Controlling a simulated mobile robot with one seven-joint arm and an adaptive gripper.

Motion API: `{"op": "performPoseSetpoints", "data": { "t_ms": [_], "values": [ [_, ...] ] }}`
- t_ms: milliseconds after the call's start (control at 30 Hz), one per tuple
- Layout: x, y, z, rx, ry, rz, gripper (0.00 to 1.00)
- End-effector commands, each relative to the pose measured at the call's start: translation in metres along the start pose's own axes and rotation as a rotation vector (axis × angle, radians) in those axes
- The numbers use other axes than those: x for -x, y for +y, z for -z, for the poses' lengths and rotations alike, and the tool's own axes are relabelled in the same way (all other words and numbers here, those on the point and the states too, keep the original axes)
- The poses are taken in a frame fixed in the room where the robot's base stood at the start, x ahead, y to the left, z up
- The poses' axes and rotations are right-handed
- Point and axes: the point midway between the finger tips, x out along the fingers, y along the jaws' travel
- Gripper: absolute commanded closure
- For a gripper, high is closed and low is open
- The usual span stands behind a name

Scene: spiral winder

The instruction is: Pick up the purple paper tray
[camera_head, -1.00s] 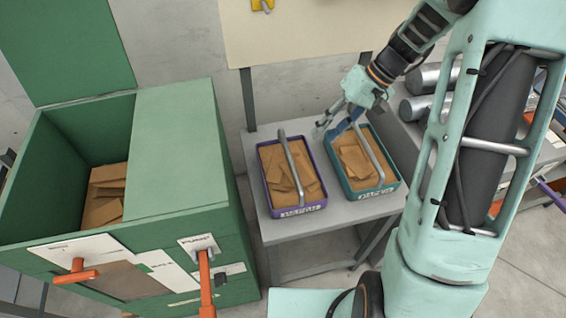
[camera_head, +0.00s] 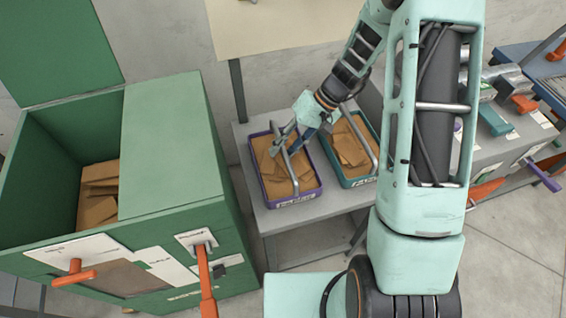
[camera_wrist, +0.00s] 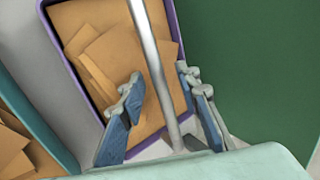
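The purple paper tray (camera_head: 316,195) stands on a small grey table, filled with brown paper pieces, with a grey bar handle (camera_head: 288,162) arching over it. My gripper (camera_head: 287,142) is over the far part of this tray. In the wrist view my gripper (camera_wrist: 166,112) is open, one blue finger on each side of the handle bar (camera_wrist: 151,62). A gap shows between each finger and the bar. The purple rim (camera_wrist: 178,42) shows behind.
A teal tray (camera_head: 360,182) with brown paper and its own handle stands close on the right. A large green open bin (camera_head: 172,150) with orange handles is on the left. The table (camera_head: 262,222) has a bare strip in front.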

Motion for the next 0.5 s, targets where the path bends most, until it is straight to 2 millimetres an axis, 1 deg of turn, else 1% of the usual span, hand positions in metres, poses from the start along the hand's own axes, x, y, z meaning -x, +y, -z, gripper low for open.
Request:
{"op": "performPoseSetpoints", "data": {
  "t_ms": [100, 300, 500],
  "values": [
    [-0.0070, -0.0001, 0.0000, 0.000, 0.000, 0.000, 0.70],
    [-0.0073, 0.0001, 0.0002, 0.000, 0.001, -0.001, 0.70],
    [-0.0070, 0.0001, 0.0003, 0.000, 0.001, -0.001, 0.92]
  ]
}}
